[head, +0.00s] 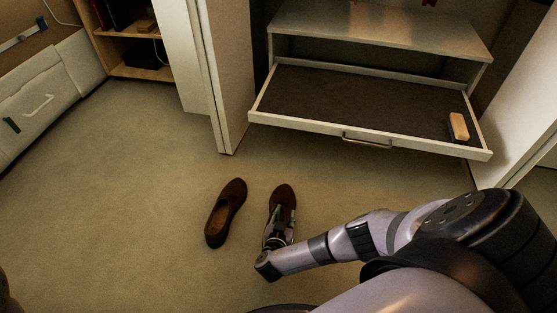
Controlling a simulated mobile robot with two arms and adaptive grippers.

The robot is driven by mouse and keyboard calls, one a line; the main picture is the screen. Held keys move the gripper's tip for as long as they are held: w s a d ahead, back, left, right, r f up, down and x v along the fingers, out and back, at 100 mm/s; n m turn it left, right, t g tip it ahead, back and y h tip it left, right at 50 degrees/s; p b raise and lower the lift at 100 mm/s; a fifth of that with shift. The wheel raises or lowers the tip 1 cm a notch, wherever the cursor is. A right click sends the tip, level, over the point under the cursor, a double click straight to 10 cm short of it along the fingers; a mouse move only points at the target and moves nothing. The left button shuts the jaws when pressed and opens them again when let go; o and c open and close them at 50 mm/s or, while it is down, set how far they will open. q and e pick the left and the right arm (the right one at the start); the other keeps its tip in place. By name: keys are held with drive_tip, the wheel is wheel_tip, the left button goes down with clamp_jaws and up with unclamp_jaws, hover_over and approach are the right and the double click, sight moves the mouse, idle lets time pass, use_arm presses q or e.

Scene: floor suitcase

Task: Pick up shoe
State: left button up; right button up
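Two brown shoes are on the floor in the head view. The left shoe (226,212) lies free, slightly tilted in direction, with nothing touching it. The right shoe (283,193) is partly covered by my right gripper (280,212), which reaches down over its opening from the lower right. The fingers are at the shoe, but they are small and dark, so I cannot tell whether they are open or closed on it. My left gripper is not in view.
An open drawer (300,118) with a dark bottom stands beyond the shoes, with a tan brush-like block (458,127) at its right end. A white door panel (217,75) stands left of it. A wooden shelf (140,72) is at the back left. The carpet at left is clear.

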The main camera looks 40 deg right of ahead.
clamp_jaws()
drive_tip(key=shift+d, duration=0.1)
idle(0.8)
